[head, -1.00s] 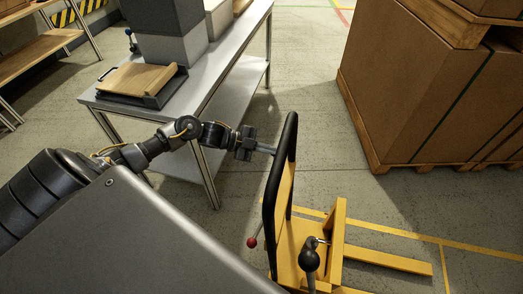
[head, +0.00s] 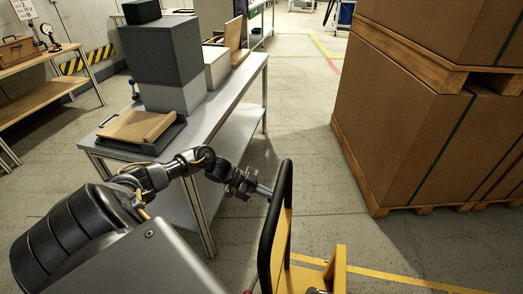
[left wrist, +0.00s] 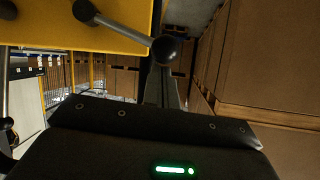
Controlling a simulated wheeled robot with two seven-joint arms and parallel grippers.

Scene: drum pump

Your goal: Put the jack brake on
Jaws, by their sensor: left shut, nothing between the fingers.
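The yellow jack (head: 308,280) stands at the bottom of the head view, its lower part cut off. Its black handle bar (head: 273,225) rises on the left side. A black ball knob (head: 316,291) and a small red knob (head: 248,292) just show at the bottom edge. My left gripper (head: 266,191) is shut and empty, its tip right by the upper handle bar; contact cannot be told. In the left wrist view a grey lever with a black ball knob (left wrist: 165,50) crosses the yellow plate (left wrist: 120,30) near the shut fingers (left wrist: 163,85). My right gripper is not seen.
A metal table (head: 215,115) with grey boxes and a wooden board stands behind my left arm. Large cardboard boxes on a pallet (head: 400,120) fill the right. Wooden shelves (head: 45,90) stand at far left. Floor between table and boxes is clear.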

